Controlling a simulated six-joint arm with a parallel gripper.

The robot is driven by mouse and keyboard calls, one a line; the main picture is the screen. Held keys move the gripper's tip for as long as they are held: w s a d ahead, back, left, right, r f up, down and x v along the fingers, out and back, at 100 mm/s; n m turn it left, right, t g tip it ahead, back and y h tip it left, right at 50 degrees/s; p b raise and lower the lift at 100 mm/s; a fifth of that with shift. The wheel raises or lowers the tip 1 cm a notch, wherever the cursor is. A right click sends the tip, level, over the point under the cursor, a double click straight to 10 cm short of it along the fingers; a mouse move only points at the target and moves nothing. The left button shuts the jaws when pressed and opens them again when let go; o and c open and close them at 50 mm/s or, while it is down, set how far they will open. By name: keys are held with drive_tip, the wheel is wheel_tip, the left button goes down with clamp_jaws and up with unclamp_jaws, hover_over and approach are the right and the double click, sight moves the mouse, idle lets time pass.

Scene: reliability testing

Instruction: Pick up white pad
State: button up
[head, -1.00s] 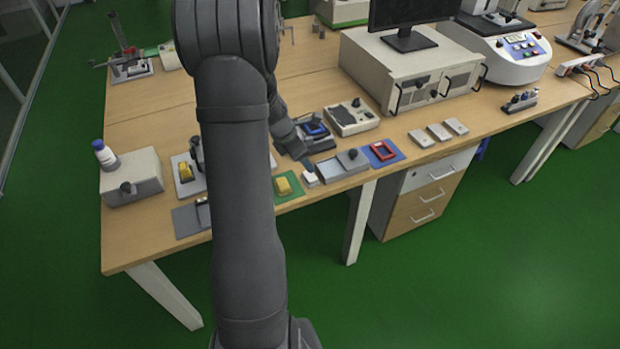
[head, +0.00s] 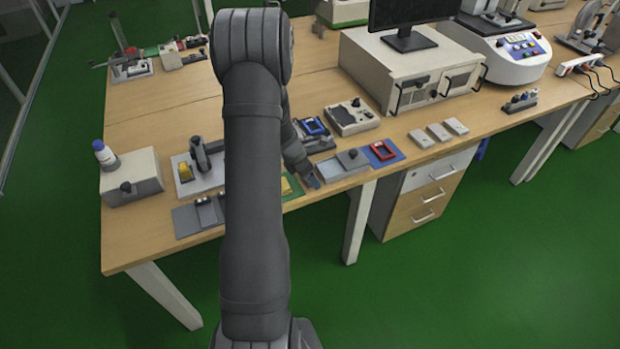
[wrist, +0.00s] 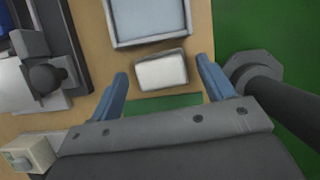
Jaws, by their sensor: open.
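In the wrist view the white pad (wrist: 162,71) is a small white block with a grey rim, lying on the wooden table. My gripper (wrist: 163,78) is open, with a blue finger on either side of the pad and a gap to each. Both fingers look clear of the pad; how far above the table they are I cannot tell. In the head view my gripper (head: 311,180) is low near the table's front edge, and the pad is hidden there by my arm.
A grey tray (wrist: 112,32) with a pale blue-grey inside lies just beyond the pad. A green mat (wrist: 165,101) lies on the near side. A grey fixture with a black knob (wrist: 45,78) stands at left. The table edge and green floor (wrist: 262,30) are at right.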

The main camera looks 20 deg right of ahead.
drive_tip(key=c, duration=0.9)
drive_tip(key=shift+c, duration=0.2)
drive_tip(key=shift+r, duration=0.15)
